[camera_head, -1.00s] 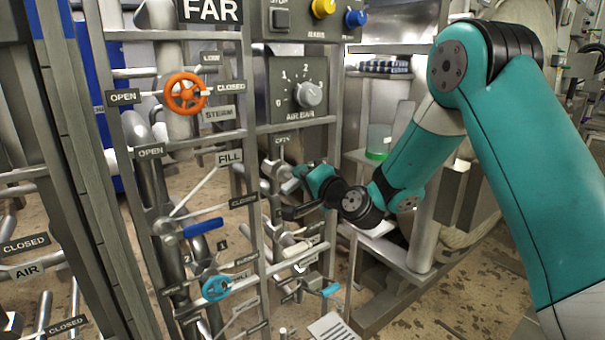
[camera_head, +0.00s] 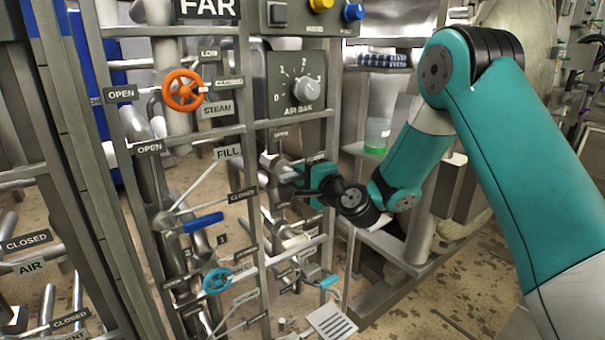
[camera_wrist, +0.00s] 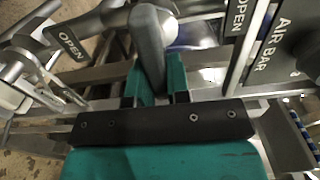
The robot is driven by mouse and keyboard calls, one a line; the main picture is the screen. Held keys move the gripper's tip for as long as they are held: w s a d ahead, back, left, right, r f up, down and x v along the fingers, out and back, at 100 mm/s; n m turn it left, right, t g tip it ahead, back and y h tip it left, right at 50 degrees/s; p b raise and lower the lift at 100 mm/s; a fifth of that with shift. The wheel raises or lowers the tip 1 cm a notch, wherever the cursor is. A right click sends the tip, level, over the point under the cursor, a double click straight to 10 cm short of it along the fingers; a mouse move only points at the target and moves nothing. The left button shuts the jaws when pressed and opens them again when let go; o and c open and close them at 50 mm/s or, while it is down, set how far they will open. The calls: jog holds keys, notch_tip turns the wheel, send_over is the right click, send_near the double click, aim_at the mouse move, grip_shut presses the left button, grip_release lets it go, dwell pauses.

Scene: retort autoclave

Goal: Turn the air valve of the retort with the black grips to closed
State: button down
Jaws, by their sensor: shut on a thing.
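My gripper (camera_head: 288,174) is at the pipe rack on the right column, below the air gauge panel. In the wrist view my gripper (camera_wrist: 153,85) has its teal fingers shut on a dark grey rounded handle (camera_wrist: 149,40), which is a valve lever. In the head view the valve's metal body (camera_head: 272,160) shows just left of the fingers, and the grip is mostly hidden by them. An OPEN plate (camera_head: 281,135) sits above this valve. In the wrist view one OPEN plate (camera_wrist: 235,18) is right of the handle and another OPEN plate (camera_wrist: 70,44) is to its left.
The air gauge (camera_head: 306,88) is above. Rack bars and pipes crowd the gripper. A shelf with a green-bottomed cup (camera_head: 377,136) stands behind my arm.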

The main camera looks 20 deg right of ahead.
jog(key=c, duration=1.1)
grip_release()
jog(key=shift+b+v, duration=8.55)
jog(key=shift+v, duration=0.15)
